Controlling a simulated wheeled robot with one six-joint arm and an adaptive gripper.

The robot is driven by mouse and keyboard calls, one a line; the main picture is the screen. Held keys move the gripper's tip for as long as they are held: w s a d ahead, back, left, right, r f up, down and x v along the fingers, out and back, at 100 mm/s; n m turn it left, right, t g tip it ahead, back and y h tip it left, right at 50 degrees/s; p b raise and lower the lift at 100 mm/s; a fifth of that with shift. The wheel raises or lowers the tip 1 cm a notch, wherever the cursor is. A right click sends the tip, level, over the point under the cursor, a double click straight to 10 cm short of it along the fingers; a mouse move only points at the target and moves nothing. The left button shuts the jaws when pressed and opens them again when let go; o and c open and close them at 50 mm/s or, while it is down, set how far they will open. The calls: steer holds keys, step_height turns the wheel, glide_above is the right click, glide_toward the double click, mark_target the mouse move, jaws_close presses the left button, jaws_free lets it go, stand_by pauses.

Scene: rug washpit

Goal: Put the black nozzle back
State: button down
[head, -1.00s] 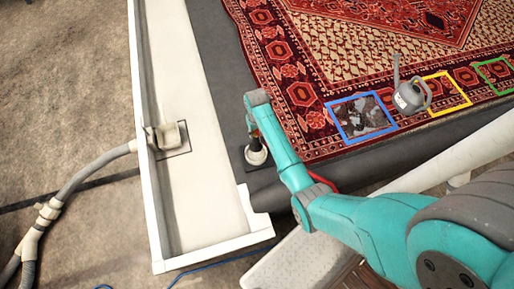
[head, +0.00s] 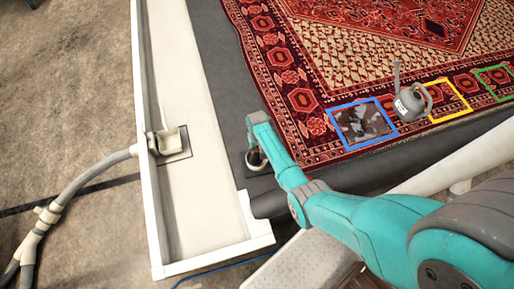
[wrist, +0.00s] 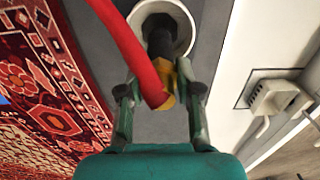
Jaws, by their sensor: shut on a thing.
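My gripper (wrist: 160,90) is shut on the nozzle, whose black part (wrist: 160,42) points away from me between the fingers. A brass-yellow piece (wrist: 169,82) and a red hose (wrist: 135,52) are at its near end. The black end overlaps the opening of a round white holder (wrist: 181,14); I cannot tell how deep it sits. The fingers and nozzle are mostly hidden there.
A white trough (head: 205,190) with a drain fitting (head: 171,142) runs left of the holder. A patterned red rug (head: 330,60) lies to the right, with blue (head: 331,128), yellow (head: 464,99) and green (head: 481,82) frames and a grey watering can (head: 409,104).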

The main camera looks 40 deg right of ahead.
steer(key=shift+f, duration=0.1)
steer(key=c, duration=0.8)
jaws_free()
step_height(320, 180, up, 12)
steer(key=shift+r, duration=0.1)
